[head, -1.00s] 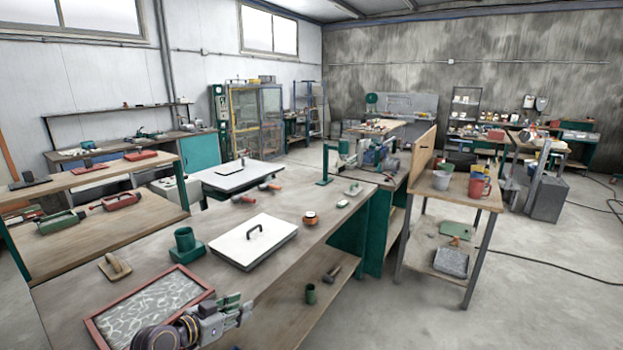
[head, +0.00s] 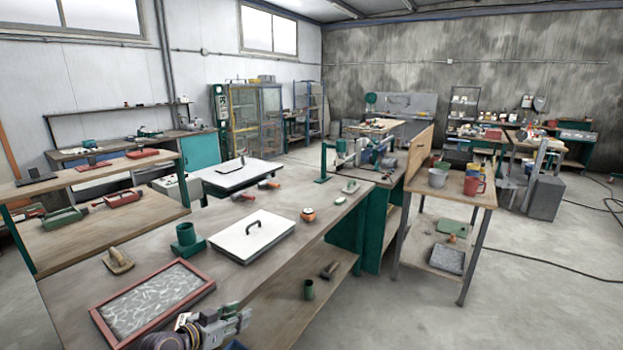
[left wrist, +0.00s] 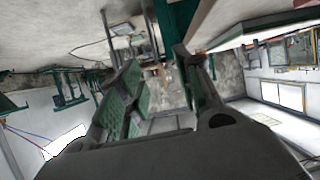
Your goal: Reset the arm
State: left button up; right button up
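My left gripper (head: 236,322) shows at the bottom edge of the head view, beside the near edge of the workbench (head: 330,208). It also shows in the left wrist view (left wrist: 165,75), where its green-padded fingers stand apart with nothing between them, so it is open and empty. A red-framed tray (head: 203,291) with a pale, wavy pattern lies on the bench just behind it. My right gripper is not in view.
A side table with cups (head: 474,186) stands to the right.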

pick_arm(q)
jog(key=s+a+f+n+g+y, duration=0.15)
jog(key=s+f, duration=0.35)
jog(key=f, duration=0.8)
jog(key=s+a+f+n+g+y, duration=0.1)
jog(key=s+a+f+y, duration=0.2)
jog(key=f, duration=1)
jog(key=s+a+f+n+g+y, duration=0.15)
jog(key=s+f, duration=0.45)
jog(key=f, duration=0.7)
jog(key=s+f+g, duration=0.2)
jog(key=s+f, duration=0.5)
jog(key=s, duration=0.6)
jog(key=s+f+g, duration=0.2)
jog(key=s+f, duration=0.5)
jog(key=s, duration=0.6)
jog(key=s+f+g, duration=0.2)
jog(key=s+f, duration=0.5)
jog(key=s, duration=0.6)
jog(key=shift+d+f+y, duration=0.2)
jog(key=shift+d+y, duration=0.2)
jog(key=shift+s, duration=0.1)
